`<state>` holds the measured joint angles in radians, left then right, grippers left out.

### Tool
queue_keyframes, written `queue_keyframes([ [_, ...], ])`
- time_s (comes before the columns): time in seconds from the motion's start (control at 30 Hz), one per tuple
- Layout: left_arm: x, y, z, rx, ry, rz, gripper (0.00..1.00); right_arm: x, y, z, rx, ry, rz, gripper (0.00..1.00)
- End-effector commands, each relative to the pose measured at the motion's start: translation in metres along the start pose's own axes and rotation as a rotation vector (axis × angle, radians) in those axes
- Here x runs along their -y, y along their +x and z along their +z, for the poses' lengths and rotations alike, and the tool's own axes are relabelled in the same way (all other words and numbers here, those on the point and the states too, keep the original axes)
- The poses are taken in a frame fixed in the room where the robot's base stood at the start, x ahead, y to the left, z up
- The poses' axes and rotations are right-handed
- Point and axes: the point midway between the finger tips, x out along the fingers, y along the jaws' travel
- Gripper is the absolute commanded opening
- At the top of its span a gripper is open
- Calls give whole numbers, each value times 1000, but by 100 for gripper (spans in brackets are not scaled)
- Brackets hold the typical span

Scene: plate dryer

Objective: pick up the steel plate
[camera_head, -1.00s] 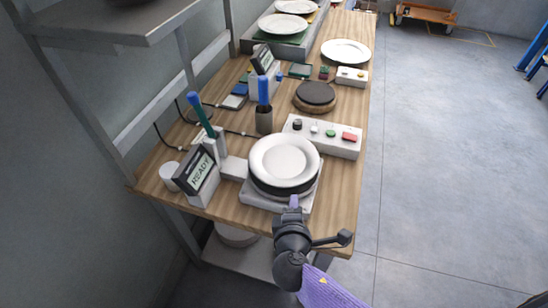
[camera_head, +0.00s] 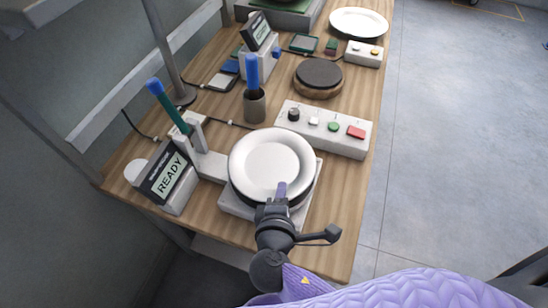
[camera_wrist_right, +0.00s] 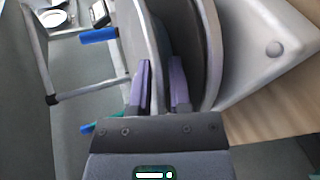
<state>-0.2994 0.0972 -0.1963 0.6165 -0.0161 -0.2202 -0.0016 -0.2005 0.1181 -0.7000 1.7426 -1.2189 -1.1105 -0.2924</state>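A round pale plate (camera_head: 268,160) lies on a dark disc on the light grey dryer base (camera_head: 238,208) at the table's near end. I take it for the steel plate, though it looks white. My right gripper (camera_head: 281,192) is at its near rim, with a purple fingertip overlapping the rim. In the right wrist view the two purple fingers of the gripper (camera_wrist_right: 160,85) stand apart, one over the pale plate (camera_wrist_right: 130,35), the other against the grey disc behind. Whether they touch the rim I cannot tell. My left gripper is not in view.
A READY display (camera_head: 168,180) stands left of the dryer. A button box (camera_head: 322,128) lies behind it, near a cup (camera_head: 254,105) with a blue-handled tool. A dark disc on a wooden stand (camera_head: 318,75) and another white plate (camera_head: 358,22) are farther back.

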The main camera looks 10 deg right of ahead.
Motion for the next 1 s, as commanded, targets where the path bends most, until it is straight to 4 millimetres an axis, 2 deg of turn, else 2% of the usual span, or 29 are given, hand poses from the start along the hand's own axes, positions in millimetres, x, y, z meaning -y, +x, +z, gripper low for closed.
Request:
queue_keyframes([
  [0.03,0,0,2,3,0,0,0,0,0,0,0,0,0,23],
  [0.13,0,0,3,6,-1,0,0,0,0,0,0,0,0,2],
  [0.17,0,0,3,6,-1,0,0,0,0,0,0,0,0,0],
  [1.0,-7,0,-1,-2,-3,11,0,0,1,1,1,-1,-1,0],
])
